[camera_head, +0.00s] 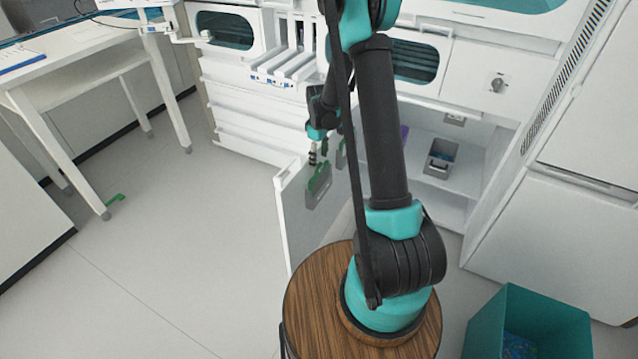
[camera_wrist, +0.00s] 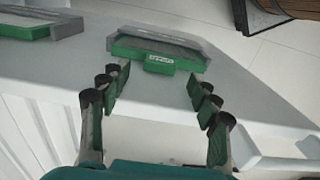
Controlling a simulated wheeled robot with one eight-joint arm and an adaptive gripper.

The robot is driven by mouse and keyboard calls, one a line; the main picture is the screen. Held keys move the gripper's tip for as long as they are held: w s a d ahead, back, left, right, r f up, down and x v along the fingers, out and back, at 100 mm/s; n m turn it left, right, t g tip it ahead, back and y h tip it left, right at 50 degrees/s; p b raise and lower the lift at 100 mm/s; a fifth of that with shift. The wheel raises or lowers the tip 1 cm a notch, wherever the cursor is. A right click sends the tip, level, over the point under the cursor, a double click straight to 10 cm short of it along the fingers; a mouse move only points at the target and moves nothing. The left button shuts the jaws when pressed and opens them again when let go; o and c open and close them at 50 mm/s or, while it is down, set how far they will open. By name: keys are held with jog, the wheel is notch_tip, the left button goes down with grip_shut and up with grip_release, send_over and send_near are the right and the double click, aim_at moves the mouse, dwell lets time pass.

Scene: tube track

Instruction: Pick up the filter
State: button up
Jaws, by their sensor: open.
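A filter (camera_head: 319,186) with a green frame and grey body sits in a holder on the inner face of the open white cabinet door (camera_head: 296,215). In the wrist view the same filter (camera_wrist: 158,50), with a labelled green tab, lies ahead of my fingertips, between their lines. My gripper (camera_wrist: 156,80) is open and empty, its fingers spread on either side of the tab, apart from it. In the head view my gripper (camera_head: 316,152) is just above the filter, partly hidden by my arm. A second similar filter (camera_wrist: 30,28) shows at upper left in the wrist view.
The open cabinet holds a grey bin (camera_head: 440,158) on its shelf. A teal bin (camera_head: 530,325) stands on the floor at lower right. A green piece (camera_head: 117,199) lies on the floor by a white table (camera_head: 75,45). The floor at left is mostly clear.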

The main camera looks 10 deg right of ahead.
jog(key=shift+f, duration=1.5)
jog(key=c, duration=1.3)
jog(key=shift+r, duration=0.1)
notch_tip(320, 180, up, 28)
jog(key=shift+f, duration=0.1)
jog(key=shift+r, duration=0.25)
